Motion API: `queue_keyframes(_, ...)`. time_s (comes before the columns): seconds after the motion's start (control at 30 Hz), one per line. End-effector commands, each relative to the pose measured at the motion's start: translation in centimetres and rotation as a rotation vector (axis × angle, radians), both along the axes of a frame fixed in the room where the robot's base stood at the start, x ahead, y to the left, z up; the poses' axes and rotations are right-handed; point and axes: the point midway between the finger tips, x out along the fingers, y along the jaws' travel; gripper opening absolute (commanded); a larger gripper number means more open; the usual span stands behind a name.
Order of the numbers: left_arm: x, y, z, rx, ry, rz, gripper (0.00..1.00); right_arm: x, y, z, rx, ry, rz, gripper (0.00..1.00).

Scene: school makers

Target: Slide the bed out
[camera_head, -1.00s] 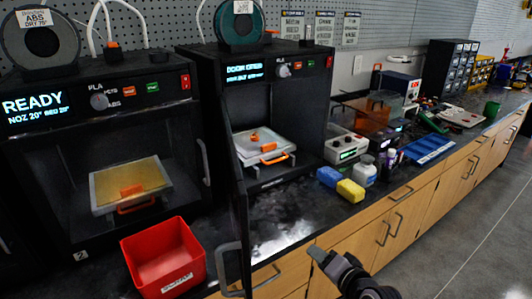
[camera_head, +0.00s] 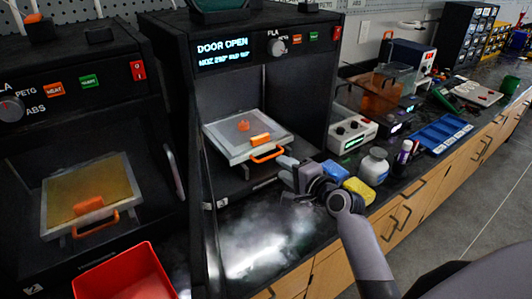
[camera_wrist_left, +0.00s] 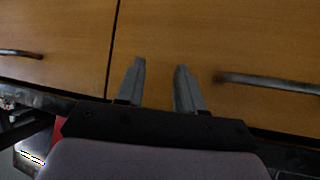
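The bed (camera_head: 226,133) is a pale plate in a grey frame inside the right printer, whose screen reads DOOR OPEN. It has an orange handle (camera_head: 268,156) at its front edge, and small orange pieces lie on it. My right gripper (camera_head: 286,170) is just in front and to the right of the handle, apparently apart from it. It is small and seen at an angle, so its opening is unclear. My left gripper (camera_wrist_left: 159,65) shows in the left wrist view, open and empty, before wooden cabinet doors (camera_wrist_left: 200,30).
A red bin (camera_head: 125,275) is at the lower left. The black counter (camera_head: 255,235) before the open printer is clear.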

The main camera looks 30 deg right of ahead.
Motion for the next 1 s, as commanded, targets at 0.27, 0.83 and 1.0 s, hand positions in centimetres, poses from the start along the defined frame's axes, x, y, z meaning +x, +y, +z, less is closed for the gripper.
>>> queue_keyframes(0.27, 0.0, 0.0, -0.2, 0.0, 0.001, 0.0, 0.37, 2.4, 0.3, -0.4, 0.004, 0.0, 0.0, 0.35)
queue_keyframes(0.83, 0.0, 0.0, -0.6, 0.0, 0.001, 0.0, 0.37, 6.9, 0.9, -1.5, 0.001, -0.001, 0.0, 0.35)
queue_keyframes(1.0, 0.0, 0.0, -0.6, 0.0, 0.001, 0.0, 0.37, 6.9, 0.9, -1.5, 0.001, -0.001, 0.0, 0.35)
